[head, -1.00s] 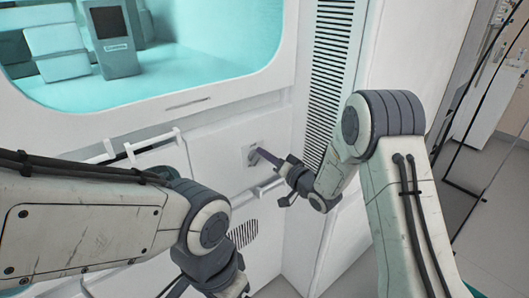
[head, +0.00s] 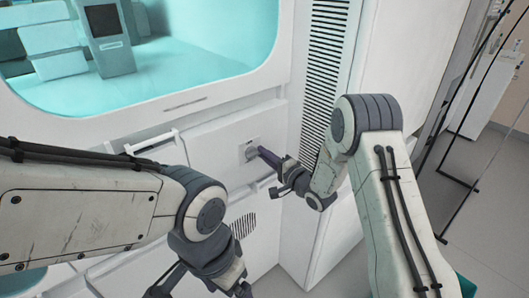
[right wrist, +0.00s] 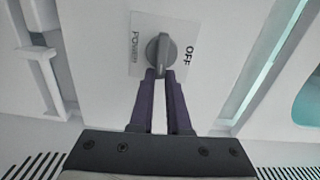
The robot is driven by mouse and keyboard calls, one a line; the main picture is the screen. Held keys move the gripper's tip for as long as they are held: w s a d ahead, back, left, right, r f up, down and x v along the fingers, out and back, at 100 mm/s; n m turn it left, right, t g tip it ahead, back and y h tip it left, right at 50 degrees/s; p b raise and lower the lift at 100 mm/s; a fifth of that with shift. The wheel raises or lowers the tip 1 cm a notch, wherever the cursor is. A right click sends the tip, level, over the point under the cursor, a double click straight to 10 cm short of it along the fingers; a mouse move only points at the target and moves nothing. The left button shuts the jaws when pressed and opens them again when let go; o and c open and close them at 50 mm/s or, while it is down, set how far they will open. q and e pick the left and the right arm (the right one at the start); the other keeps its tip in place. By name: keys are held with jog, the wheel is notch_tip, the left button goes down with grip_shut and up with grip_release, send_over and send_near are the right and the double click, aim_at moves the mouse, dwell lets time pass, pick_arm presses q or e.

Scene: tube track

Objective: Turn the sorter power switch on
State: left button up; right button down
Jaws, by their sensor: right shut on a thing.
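The sorter power switch is a grey rotary knob (right wrist: 161,52) on a white plate marked POWER and OFF in the right wrist view. In the head view its plate (head: 246,147) sits on the white front panel below the window. My right gripper (right wrist: 163,76) has its two purple fingers closed on the near part of the knob. In the head view the right gripper (head: 262,153) reaches the plate from the right. My left gripper (head: 200,284) hangs at the bottom edge, away from the switch; its fingertips are cut off.
A white handle bar (head: 152,142) sticks out of the panel left of the switch. A black vent grille (head: 325,75) runs up the cabinet at right. A teal-lit window (head: 190,60) is above. Open floor (head: 400,215) lies to the right.

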jog(key=shift+d+f+m, duration=0.1)
jog(key=shift+m, duration=0.3)
jog(key=c, duration=0.9)
grip_release()
jog(key=b+v, duration=0.1)
jog(key=v, duration=0.9)
jog(key=shift+s+d, duration=0.1)
jog(key=shift+s, duration=0.15)
